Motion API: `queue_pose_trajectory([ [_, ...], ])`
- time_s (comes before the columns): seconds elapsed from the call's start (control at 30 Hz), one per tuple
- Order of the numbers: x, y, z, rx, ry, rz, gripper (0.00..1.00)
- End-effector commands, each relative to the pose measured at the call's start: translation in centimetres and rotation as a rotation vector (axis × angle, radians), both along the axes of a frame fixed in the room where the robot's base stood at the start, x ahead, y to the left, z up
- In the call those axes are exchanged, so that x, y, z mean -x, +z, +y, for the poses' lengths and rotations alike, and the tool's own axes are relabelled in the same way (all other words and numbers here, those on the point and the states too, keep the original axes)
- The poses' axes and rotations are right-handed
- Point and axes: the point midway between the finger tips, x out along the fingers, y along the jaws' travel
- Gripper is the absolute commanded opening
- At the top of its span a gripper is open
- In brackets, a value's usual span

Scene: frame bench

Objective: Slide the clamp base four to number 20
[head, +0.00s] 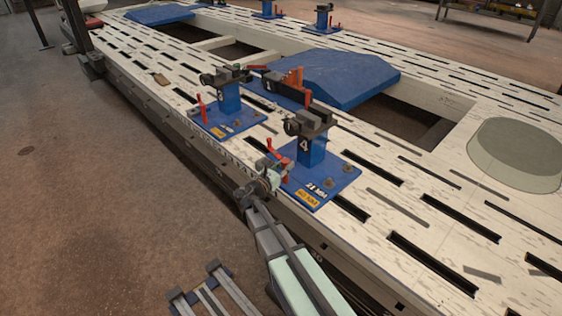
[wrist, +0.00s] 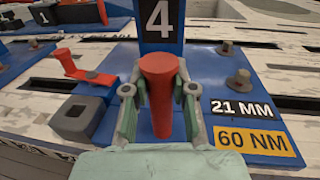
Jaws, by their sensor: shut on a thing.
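Clamp base four is a blue plate (head: 335,182) with an upright blue post marked 4 and a dark clamp head on top. It stands on the pale slotted bench near its front edge. In the wrist view its plate (wrist: 205,62) carries bolts and labels reading 21 MM and 60 NM. My gripper (head: 270,178) reaches in from the front edge. In the wrist view my gripper (wrist: 160,92) has its fingers shut on the upright red handle (wrist: 160,68) in front of the post. The number 20 is not legible on the bench edge.
Another blue clamp base (head: 226,128) stands close on the left, also with a red lever. A red lever (wrist: 88,72) and a grey square socket (wrist: 78,118) sit left of the handle. The slotted bench (head: 400,215) is free to the right. A blue raised block (head: 335,78) lies behind.

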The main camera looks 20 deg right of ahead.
Motion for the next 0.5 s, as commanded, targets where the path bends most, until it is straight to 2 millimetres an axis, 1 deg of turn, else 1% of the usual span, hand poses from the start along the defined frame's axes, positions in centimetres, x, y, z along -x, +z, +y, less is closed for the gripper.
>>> queue_pose_trajectory([
  [0.27, -0.19, -0.01, -0.02, 0.002, 0.002, -0.001, 0.00],
  [0.3, -0.21, -0.01, -0.01, 0.002, 0.002, -0.001, 0.39],
  [0.33, -0.21, -0.01, 0.00, 0.002, 0.002, -0.001, 0.50],
  [0.37, -0.21, -0.01, 0.00, 0.002, 0.002, -0.001, 0.52],
  [0.5, -0.19, -0.01, 0.01, 0.001, 0.002, 0.000, 0.52],
])
